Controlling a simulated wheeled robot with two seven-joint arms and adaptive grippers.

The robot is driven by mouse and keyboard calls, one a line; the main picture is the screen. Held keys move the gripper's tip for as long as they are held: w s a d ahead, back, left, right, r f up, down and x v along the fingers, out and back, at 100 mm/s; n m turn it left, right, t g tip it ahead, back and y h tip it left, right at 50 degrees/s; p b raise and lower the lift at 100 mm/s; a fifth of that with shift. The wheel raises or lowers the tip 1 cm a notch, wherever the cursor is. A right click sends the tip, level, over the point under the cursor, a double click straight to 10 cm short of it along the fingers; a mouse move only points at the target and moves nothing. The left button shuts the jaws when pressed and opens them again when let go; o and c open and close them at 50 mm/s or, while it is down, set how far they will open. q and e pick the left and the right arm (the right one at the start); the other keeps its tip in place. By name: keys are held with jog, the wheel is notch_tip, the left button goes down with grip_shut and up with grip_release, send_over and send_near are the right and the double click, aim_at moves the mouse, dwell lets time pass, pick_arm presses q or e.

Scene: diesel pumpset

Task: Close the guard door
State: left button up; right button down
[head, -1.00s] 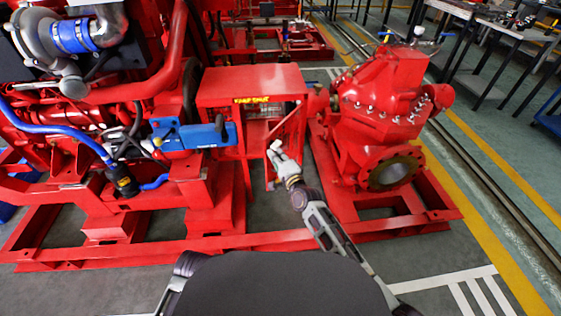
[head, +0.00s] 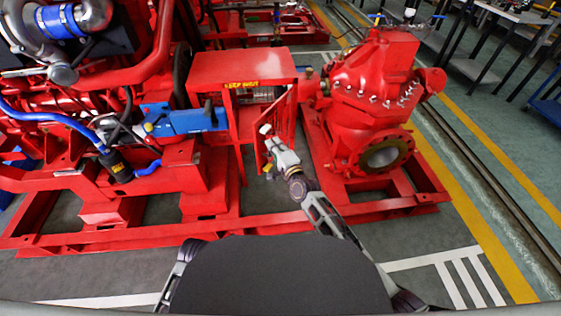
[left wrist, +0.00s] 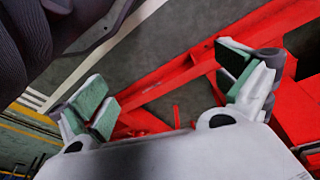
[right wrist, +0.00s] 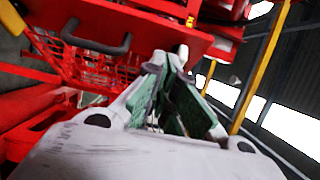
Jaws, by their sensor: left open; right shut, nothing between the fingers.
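The guard is a red box (head: 243,66) with a yellow "KEEP SHUT" label, between engine and pump. Its red door (head: 285,120) stands open on the right side, swung out towards me. The front opening shows a dark interior. My right gripper (head: 266,135) is shut and empty, close beside the door's free edge; I cannot tell if it touches. In the right wrist view, its green-padded fingers (right wrist: 178,100) are together, near a red panel with a dark handle (right wrist: 95,40) and red mesh (right wrist: 105,73). My left gripper (left wrist: 165,88) is open and empty above the red base frame.
A red pump (head: 370,95) with a round flange stands just right of the door. The blue unit (head: 180,120) and red engine are on the left. The red base frame (head: 300,219) runs along the front. Grey floor (head: 130,270) in front is clear.

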pick_arm(q)
notch_tip(320, 180, down, 9)
jog(key=a+p, duration=0.1)
jog(key=p, duration=0.3)
jog(key=shift+s+a+y, duration=0.3)
jog(key=shift+s+a, duration=0.1)
pick_arm(e)
jog(key=s+a+v, duration=0.1)
jog(key=a+v, duration=0.1)
jog(key=v, duration=0.6)
jog(key=shift+s+d, duration=0.25)
jog(key=shift+s, duration=0.05)
pick_arm(q)
jog(key=shift+c, duration=0.4)
